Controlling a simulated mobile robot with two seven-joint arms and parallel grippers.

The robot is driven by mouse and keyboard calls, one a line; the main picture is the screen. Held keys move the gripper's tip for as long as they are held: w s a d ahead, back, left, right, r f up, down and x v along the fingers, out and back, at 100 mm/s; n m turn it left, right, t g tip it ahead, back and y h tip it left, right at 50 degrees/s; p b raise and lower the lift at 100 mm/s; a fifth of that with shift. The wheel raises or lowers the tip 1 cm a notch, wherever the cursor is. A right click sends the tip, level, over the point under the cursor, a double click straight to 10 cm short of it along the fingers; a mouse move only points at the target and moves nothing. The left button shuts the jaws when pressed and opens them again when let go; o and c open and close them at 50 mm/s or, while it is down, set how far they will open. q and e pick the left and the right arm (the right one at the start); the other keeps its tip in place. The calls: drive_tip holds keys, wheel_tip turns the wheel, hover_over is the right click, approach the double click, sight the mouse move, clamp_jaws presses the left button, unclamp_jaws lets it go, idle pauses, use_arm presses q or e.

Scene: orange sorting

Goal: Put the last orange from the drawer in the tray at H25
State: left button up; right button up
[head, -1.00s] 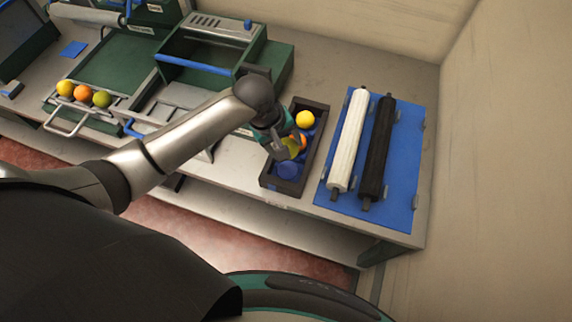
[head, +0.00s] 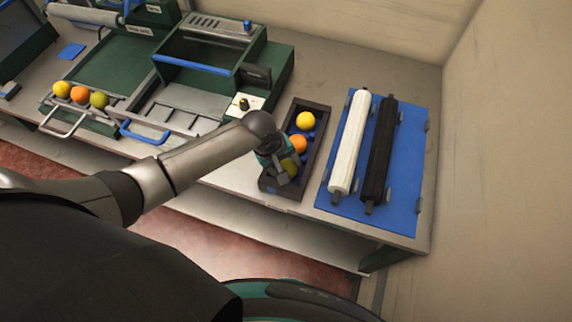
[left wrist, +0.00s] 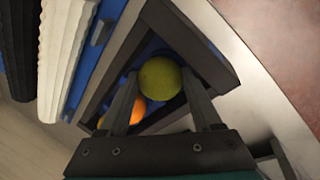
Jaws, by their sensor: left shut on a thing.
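My left gripper (head: 284,176) is over the front end of a dark tray (head: 322,132). It is shut on a yellow-green orange (left wrist: 160,77), which the left wrist view shows between the fingers, low over the tray's front part. I cannot tell whether it touches the tray bottom. A yellow orange (head: 305,120) sits in the tray's back place and a deeper orange one (head: 298,143) in the middle place. My right gripper is not in view. No H25 label is readable.
A tray with a metal handle (head: 65,126) at far left holds three fruits. A blue-handled drawer (head: 146,132) is beside it. A blue mat (head: 408,150) with a white roller (head: 349,142) and a black roller (head: 379,152) lies right of the dark tray.

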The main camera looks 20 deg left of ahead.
use_arm(q)
drive_tip(key=o, duration=1.4)
drive_tip(key=shift+f, duration=0.15)
drive_tip(key=p+v, duration=0.3)
drive_tip(key=v, duration=0.9)
